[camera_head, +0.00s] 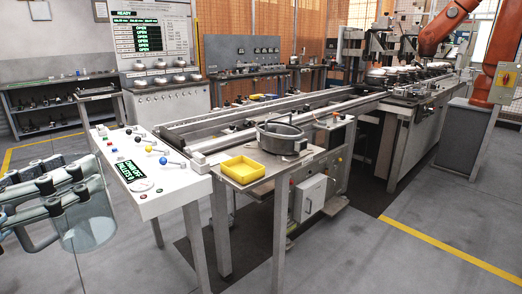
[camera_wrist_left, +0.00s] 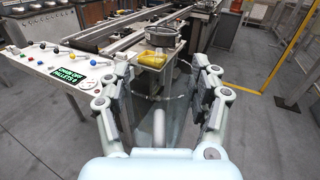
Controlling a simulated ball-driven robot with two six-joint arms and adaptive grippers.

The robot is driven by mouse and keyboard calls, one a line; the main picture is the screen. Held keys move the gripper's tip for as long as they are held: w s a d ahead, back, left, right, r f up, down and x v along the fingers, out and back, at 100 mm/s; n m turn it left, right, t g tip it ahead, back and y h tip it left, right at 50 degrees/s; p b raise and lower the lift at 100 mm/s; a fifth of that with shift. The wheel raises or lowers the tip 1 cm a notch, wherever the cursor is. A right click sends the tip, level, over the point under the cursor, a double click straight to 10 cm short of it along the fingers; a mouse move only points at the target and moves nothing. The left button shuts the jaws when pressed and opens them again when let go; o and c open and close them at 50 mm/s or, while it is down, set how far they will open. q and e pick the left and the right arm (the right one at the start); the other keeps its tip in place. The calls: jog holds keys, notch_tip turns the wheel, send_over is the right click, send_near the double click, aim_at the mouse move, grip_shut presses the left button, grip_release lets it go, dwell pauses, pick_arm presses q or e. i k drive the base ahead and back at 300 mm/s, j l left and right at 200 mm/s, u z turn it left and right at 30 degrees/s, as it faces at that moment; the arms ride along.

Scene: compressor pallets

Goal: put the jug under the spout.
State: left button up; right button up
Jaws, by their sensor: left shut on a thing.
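A clear glass jug (camera_head: 92,228) shows at the lower left of the head view. It looks upright and hangs over the open floor beside the white control desk. My left gripper (camera_head: 76,186) comes in from the left edge and is shut on the jug near its upper part. In the left wrist view the see-through jug (camera_wrist_left: 172,122) sits between the two fingers of the gripper (camera_wrist_left: 168,88). Its inside looks clear. I cannot make out a spout in either view. My right gripper is not in view.
The white control desk (camera_head: 150,200) with knobs and a green display stands close to the jug's right. A yellow tray (camera_head: 243,169) and a round grey metal pan (camera_head: 281,138) rest on a metal stand. An orange robot arm (camera_head: 440,35) is at the back right. Grey floor is free at front right.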

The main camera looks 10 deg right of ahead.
aim_at(332, 207)
jog(key=i+l+z, duration=0.8)
jog(key=i+z, duration=0.55)
jog(key=i, duration=0.25)
jog(key=i+l+u, duration=0.1)
jog(key=i+u, duration=0.3)
jog(key=i+l+u, duration=0.35)
jog(key=i, duration=0.2)
jog(key=i+l+u, duration=1.05)
jog(key=l+u, duration=0.3)
jog(key=i+l+u, duration=0.25)
jog(key=l, duration=0.25)
jog(key=l+u, duration=0.3)
jog(key=k+l, duration=0.05)
jog(key=l, duration=0.05)
